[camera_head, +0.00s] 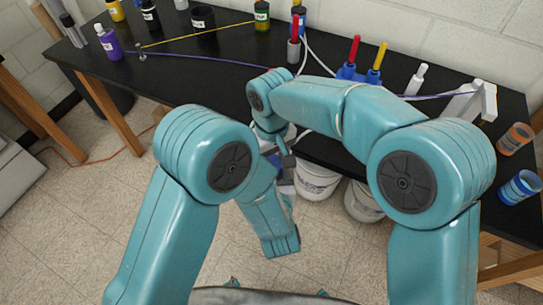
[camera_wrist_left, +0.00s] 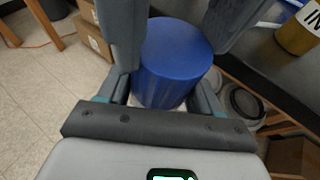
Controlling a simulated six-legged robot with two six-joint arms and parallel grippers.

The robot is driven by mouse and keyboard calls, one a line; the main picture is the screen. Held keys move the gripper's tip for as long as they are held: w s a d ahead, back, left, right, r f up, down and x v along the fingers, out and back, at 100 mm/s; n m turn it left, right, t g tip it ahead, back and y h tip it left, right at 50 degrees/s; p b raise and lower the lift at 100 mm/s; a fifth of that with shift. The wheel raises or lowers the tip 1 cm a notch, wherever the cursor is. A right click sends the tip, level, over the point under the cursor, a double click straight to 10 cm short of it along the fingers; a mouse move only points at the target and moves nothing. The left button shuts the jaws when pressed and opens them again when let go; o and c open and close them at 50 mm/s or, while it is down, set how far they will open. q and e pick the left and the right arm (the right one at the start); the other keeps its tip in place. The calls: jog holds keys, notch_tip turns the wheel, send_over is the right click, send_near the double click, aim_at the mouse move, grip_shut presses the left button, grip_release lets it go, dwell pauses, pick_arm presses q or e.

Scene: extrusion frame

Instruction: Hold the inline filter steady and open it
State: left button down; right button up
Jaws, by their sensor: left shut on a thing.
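In the left wrist view a smooth blue cylinder (camera_wrist_left: 173,62), perhaps the inline filter or its cap, sits between the two dark grey fingers of my left gripper (camera_wrist_left: 175,35). The gripper is shut on it. A pale edge shows below the blue part. In the head view the cylinder is hidden by my arms. A dark grey gripper part shows at the crossing of my arms, and I cannot tell which arm it belongs to. My right gripper's fingers cannot be made out, so its opening is unclear.
The black bench (camera_head: 215,70) carries a purple bottle (camera_head: 108,43), a blue holder (camera_head: 358,75) with red and yellow pieces, and a white bracket (camera_head: 480,100). A white bucket (camera_head: 316,182) stands beneath. An orange-and-grey item (camera_head: 515,138) and a blue one (camera_head: 520,187) are at right.

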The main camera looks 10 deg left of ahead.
jog(key=shift+n, duration=1.1)
jog(key=shift+r, duration=0.2)
jog(key=shift+r, duration=0.95)
